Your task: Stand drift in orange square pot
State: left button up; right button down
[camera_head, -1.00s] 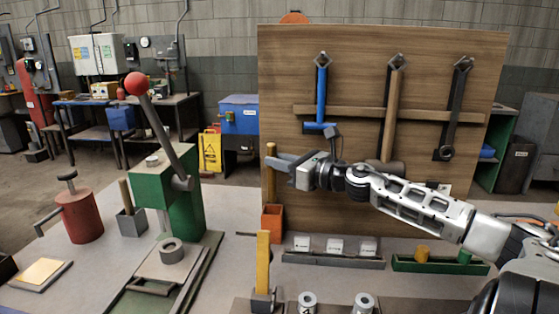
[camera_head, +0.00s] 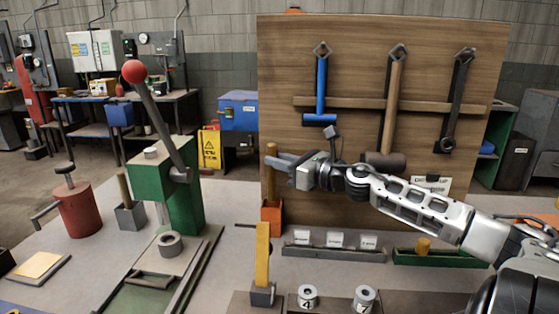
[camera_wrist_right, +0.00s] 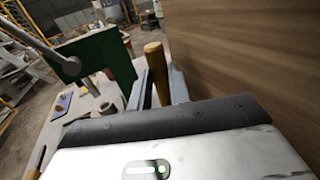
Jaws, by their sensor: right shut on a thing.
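The drift is a yellow-brown rod (camera_head: 271,155), upright, with its lower end at the mouth of the orange square pot (camera_head: 272,219). How deep it reaches inside is hidden by the pot wall. My right gripper (camera_head: 280,161) is shut on the drift near its upper part, above the pot. In the right wrist view the drift (camera_wrist_right: 154,66) stands between the two grey fingers, its rounded top showing. The pot cannot be made out there. My left gripper is not in view.
A wooden tool board (camera_head: 430,80) with hanging hammers and a wrench stands close behind my right arm. The green press (camera_head: 180,205) is left of the pot. A grey pot with a yellow bar (camera_head: 262,255) stands in front. A grey labelled rack (camera_head: 334,252) lies to the right.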

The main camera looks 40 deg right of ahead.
pick_arm(q)
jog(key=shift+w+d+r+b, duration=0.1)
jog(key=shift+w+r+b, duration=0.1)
jog(key=shift+b, duration=0.1)
dwell(0.4)
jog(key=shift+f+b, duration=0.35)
jog(key=shift+b, duration=0.05)
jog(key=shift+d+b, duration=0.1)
jog(key=shift+b, duration=0.3)
dwell(0.4)
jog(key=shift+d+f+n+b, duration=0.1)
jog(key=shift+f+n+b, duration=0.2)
jog(key=shift+b, duration=0.2)
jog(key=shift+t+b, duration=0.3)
jog(key=shift+b, duration=0.1)
dwell(0.4)
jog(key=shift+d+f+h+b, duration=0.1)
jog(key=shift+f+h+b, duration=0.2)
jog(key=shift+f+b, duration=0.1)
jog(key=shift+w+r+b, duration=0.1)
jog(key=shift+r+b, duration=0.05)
jog(key=shift+b, duration=0.3)
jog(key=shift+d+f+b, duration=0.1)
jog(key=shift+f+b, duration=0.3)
jog(key=shift+b, duration=0.15)
dwell(0.6)
jog(key=shift+b, duration=0.35)
